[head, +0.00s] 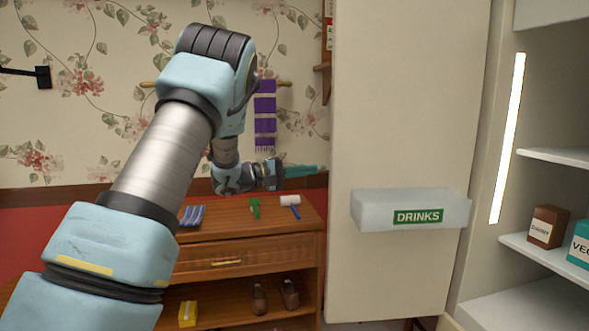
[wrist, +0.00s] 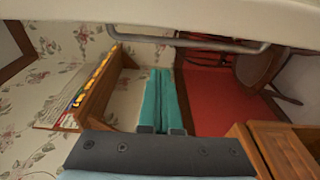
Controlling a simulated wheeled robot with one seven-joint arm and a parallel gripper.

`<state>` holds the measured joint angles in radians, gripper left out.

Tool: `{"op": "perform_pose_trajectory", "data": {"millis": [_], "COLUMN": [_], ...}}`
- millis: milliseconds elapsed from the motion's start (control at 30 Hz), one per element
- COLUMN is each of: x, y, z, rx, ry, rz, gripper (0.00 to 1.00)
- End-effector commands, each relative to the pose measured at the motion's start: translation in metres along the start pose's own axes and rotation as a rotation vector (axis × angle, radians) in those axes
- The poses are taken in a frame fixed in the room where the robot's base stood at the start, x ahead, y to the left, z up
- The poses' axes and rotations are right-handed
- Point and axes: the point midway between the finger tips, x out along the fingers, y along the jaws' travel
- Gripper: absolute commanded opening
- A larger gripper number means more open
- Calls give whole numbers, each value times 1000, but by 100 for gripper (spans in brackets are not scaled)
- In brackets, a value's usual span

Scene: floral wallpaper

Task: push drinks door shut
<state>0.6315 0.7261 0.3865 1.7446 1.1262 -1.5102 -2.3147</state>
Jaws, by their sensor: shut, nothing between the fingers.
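The drinks door (head: 405,110) stands open in the head view, its inner side facing me, with a clear bin labelled DRINKS (head: 418,217) on it. My gripper (head: 318,170) is at the door's left edge; its teal fingers are together and empty, and their tips may be partly hidden behind that edge. In the wrist view the shut fingers (wrist: 162,72) point ahead. A pale panel with a grey bar handle (wrist: 215,44), apparently the door's outer side, crosses the top. I cannot tell whether the fingers touch the door.
The open cabinet at right has shelves (head: 570,157), a light strip and boxes (head: 547,226). A wooden dresser (head: 250,245) with small items stands below my arm. A purple towel (head: 265,115) hangs on the wall. The wrist view shows a wooden wall shelf (wrist: 98,85) and a chair (wrist: 265,65).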

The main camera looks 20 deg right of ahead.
Motion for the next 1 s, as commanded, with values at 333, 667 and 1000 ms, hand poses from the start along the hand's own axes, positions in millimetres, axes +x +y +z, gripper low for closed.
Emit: {"op": "perform_pose_trajectory", "data": {"millis": [333, 667, 1000], "x": [30, 22, 22], "y": [2, 0, 0], "z": [19, 38, 37], "rx": [-2, 0, 1], "ry": [2, 2, 6], "rz": [-2, 0, 0], "gripper": [0, 0, 0]}}
